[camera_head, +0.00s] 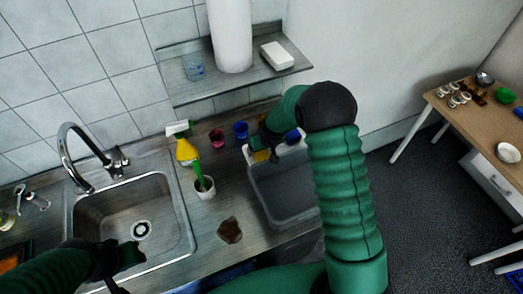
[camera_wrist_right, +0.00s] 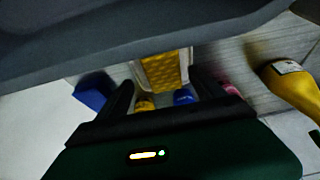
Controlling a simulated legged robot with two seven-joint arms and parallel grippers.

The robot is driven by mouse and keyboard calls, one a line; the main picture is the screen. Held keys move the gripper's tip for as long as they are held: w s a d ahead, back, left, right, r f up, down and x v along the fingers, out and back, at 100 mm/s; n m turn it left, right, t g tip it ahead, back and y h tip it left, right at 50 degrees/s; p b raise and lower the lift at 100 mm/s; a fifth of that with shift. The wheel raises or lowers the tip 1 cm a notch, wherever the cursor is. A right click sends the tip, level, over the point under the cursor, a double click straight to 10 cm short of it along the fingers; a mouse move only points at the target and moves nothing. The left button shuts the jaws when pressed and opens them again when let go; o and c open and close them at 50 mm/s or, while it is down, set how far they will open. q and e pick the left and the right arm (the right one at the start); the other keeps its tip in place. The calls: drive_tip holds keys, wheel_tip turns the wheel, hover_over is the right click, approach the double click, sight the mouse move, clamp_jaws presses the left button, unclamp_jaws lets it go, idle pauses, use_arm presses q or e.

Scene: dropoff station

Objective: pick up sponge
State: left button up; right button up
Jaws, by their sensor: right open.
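The yellow sponge with a pale edge (camera_wrist_right: 166,71) shows in the right wrist view, ahead of and between the fingers. In the head view a small yellow patch (camera_head: 261,156), likely the sponge, shows at the back rim of the grey basin, partly hidden by my right gripper (camera_head: 262,147). In the wrist view my right gripper (camera_wrist_right: 163,92) is open, with one finger on each side of the sponge's line; contact cannot be told. My left gripper (camera_head: 128,258) is over the sink's front edge, dark and small, its fingers unclear.
The grey basin (camera_head: 285,205) lies below my right arm. A yellow spray bottle (camera_head: 186,150), white cup with green brush (camera_head: 204,190), red cup (camera_head: 217,138) and blue cup (camera_head: 240,131) stand left of it. A shelf (camera_head: 190,93) overhangs behind. A brown patch (camera_head: 229,231) lies in front.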

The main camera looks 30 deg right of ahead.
sight(260, 153)
drive_tip(key=shift+x, duration=1)
drive_tip(key=shift+w+a+f, duration=0.1)
drive_tip(key=shift+a+f, duration=0.15)
drive_tip(key=shift+a, duration=0.1)
drive_tip(key=shift+d+f, duration=0.2)
drive_tip(key=shift+a, duration=0.1)
drive_tip(key=c, duration=1.4)
